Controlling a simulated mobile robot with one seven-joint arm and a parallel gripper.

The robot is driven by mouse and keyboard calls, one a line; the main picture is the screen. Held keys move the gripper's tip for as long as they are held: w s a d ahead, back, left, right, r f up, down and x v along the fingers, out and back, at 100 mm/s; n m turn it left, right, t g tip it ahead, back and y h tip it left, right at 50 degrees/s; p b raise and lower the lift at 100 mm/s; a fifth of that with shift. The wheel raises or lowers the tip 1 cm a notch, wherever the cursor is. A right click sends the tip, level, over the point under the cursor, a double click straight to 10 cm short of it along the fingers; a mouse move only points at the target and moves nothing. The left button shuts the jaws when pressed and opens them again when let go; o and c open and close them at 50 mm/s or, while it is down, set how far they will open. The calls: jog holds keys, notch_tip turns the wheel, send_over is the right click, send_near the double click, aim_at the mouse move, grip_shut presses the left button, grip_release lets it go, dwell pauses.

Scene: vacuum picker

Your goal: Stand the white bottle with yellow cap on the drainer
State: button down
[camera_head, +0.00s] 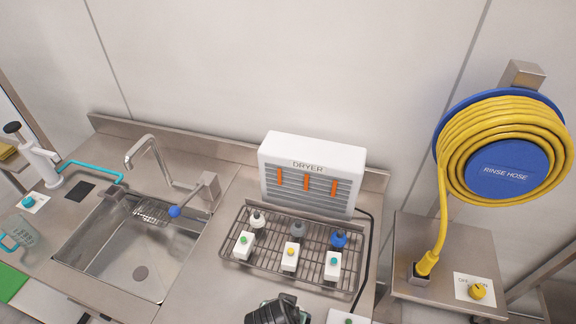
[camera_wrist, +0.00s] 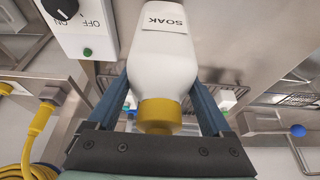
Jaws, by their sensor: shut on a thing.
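The white bottle (camera_wrist: 165,68) with a yellow cap (camera_wrist: 158,113) and a "SOAK" label fills the middle of the wrist view. My gripper (camera_wrist: 160,88) is shut on it, with one blue finger on each side. The cap end is towards my palm. The bottle is not visible in the head view. The drainer (camera_head: 272,240) is a wire rack in front of the dryer in the head view. Small white blocks with green, yellow and teal tops and bottle-like things with black, grey and blue tops stand on it. A dark part of my arm shows at the bottom edge.
The white dryer (camera_head: 312,172) stands behind the rack. A sink (camera_head: 140,262) with a tap lies to the left. A yellow hose reel (camera_head: 505,150) and a side bench (camera_head: 440,250) are at the right. A white switch box (camera_wrist: 85,25) shows in the wrist view.

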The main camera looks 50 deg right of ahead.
jog(key=shift+w+f, duration=0.1)
jog(key=shift+f, duration=0.95)
grip_release()
jog(key=shift+f, duration=0.15)
jog(key=v, duration=1.2)
jog(key=shift+b, duration=0.45)
